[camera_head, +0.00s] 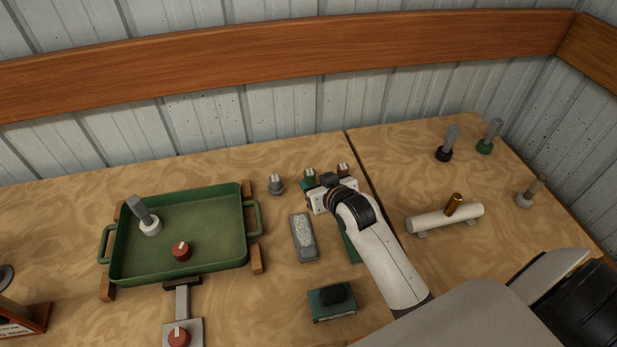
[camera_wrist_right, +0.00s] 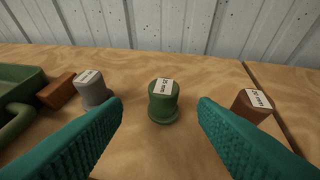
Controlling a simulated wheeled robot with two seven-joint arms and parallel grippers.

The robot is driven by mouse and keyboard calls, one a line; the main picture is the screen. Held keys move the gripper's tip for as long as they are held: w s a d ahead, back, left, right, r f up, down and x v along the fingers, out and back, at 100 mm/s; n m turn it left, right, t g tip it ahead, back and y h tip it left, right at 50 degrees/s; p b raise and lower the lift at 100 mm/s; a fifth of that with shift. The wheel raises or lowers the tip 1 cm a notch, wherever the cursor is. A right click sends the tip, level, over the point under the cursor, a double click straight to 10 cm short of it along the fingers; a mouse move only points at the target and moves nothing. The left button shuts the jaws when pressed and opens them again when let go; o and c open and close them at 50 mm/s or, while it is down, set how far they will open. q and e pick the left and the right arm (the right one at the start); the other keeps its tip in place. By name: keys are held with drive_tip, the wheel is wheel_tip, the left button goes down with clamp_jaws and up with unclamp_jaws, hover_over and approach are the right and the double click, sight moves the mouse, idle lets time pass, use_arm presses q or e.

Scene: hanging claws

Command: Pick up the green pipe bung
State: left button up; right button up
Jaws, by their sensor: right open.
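The green pipe bung (camera_wrist_right: 163,101) stands upright on the wooden bench in the right wrist view, with a white label on top. In the head view the green bung (camera_head: 309,175) is at the back of the bench, partly hidden by my right gripper (camera_head: 321,184). My right gripper is open and empty. In the wrist view its two teal fingers lie left and right of the bung, with gaps on both sides. I cannot tell whether the fingertips reach as far as the bung. My left gripper is not in view.
A grey bung (camera_wrist_right: 91,88) stands left of the green one and a brown bung (camera_wrist_right: 251,106) right. A green tray (camera_head: 205,206) holds a red-topped knob and a grey-and-white piece. A white pipe (camera_head: 436,220) lies at right. The corrugated wall (camera_head: 230,118) is behind.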

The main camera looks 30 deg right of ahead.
sight(312, 177)
drive_tip(key=x, duration=0.3)
drive_tip(key=p+x, duration=0.1)
drive_tip(key=x, duration=0.3)
drive_tip(key=shift+w+d+f+p, duration=0.1)
drive_tip(key=shift+w+d+p, duration=0.1)
drive_tip(key=shift+p, duration=0.15)
drive_tip(key=shift+w+f, duration=0.3)
drive_tip(key=shift+w, duration=0.1)
drive_tip(key=c, duration=1)
